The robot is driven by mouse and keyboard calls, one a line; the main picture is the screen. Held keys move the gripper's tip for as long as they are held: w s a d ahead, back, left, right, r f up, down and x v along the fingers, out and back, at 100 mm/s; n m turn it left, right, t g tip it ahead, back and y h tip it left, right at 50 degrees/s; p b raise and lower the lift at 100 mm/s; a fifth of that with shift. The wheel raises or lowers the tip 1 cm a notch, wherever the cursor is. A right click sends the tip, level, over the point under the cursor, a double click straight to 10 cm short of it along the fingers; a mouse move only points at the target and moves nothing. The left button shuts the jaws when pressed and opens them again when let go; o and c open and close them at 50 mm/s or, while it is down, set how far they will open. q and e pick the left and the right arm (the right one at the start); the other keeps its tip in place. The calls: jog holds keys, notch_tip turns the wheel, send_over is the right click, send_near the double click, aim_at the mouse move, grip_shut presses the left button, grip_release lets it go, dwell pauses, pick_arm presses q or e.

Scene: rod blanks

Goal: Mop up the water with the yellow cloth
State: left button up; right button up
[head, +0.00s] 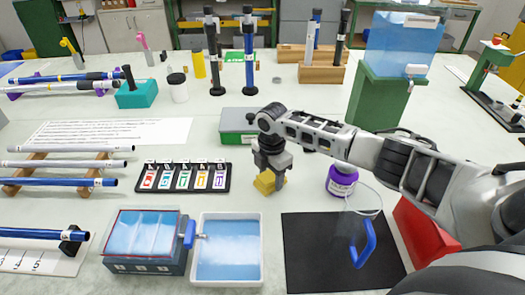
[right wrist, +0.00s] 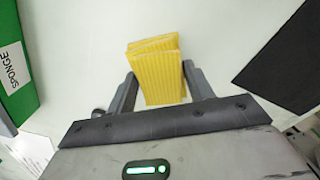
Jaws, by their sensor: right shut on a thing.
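The yellow cloth (head: 265,185) is a small folded, ribbed pad at the middle of the bench in the head view. My right gripper (head: 270,172) points down and is shut on it. In the right wrist view the cloth (right wrist: 155,70) sits between the two dark fingers (right wrist: 160,88), and most of it sticks out beyond them. I cannot tell whether the cloth touches the bench. Blue water shows in a white tray (head: 258,278) at the front. I see no clear puddle on the bench. My left gripper is not in view.
A green box (right wrist: 12,60) marked SPONGE is near the cloth.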

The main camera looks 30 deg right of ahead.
jog(key=shift+w+a+r, duration=0.1)
jog(key=shift+w+a, duration=0.25)
jog(key=shift+a, duration=0.3)
jog(key=shift+w+r, duration=0.1)
jog(key=shift+r, duration=0.7)
notch_tip(320, 180, up, 2)
jog(key=shift+r, duration=0.2)
jog(key=shift+s+d+r, duration=0.1)
jog(key=shift+s+r, duration=0.1)
jog(key=shift+r, duration=1.8)
